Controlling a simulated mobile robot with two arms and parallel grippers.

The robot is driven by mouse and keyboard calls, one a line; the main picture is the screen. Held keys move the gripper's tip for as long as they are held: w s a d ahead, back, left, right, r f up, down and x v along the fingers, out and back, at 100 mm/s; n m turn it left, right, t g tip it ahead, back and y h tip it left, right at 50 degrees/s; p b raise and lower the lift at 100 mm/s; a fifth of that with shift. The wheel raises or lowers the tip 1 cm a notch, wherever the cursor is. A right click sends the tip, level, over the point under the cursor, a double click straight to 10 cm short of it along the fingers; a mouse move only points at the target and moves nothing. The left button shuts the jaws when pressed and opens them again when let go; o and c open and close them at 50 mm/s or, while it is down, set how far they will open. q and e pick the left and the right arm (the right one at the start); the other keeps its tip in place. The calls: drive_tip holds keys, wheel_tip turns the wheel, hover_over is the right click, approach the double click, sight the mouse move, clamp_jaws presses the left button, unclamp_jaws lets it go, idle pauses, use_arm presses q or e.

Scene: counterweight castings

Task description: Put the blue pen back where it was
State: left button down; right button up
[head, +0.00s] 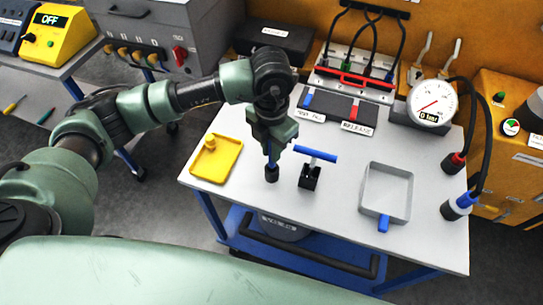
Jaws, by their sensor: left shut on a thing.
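My left gripper (271,143) is over the white table, pointing down and shut on the blue pen (269,157). The pen is upright, and its upper part is hidden by the gripper. Its lower end meets a small dark cup (271,174) on the table. I cannot tell whether the tip is inside the cup or just above or behind its rim. My right gripper is not in view.
Right of the cup stands a black block (309,178) with a blue T-handle (315,154). A yellow tray (228,172) lies left, a grey tray (370,210) with a blue tab right. A gauge (431,103) stands behind. The table's (320,225) front strip is clear.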

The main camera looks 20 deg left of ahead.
use_arm(q)
wheel_tip(320, 180, down, 4)
drive_tip(key=shift+p, duration=0.55)
drive_tip(key=shift+f, duration=0.45)
drive_tip(key=shift+f, duration=0.1)
drive_tip(key=c, duration=1.4)
unclamp_jaws()
drive_tip(key=shift+o, duration=0.2)
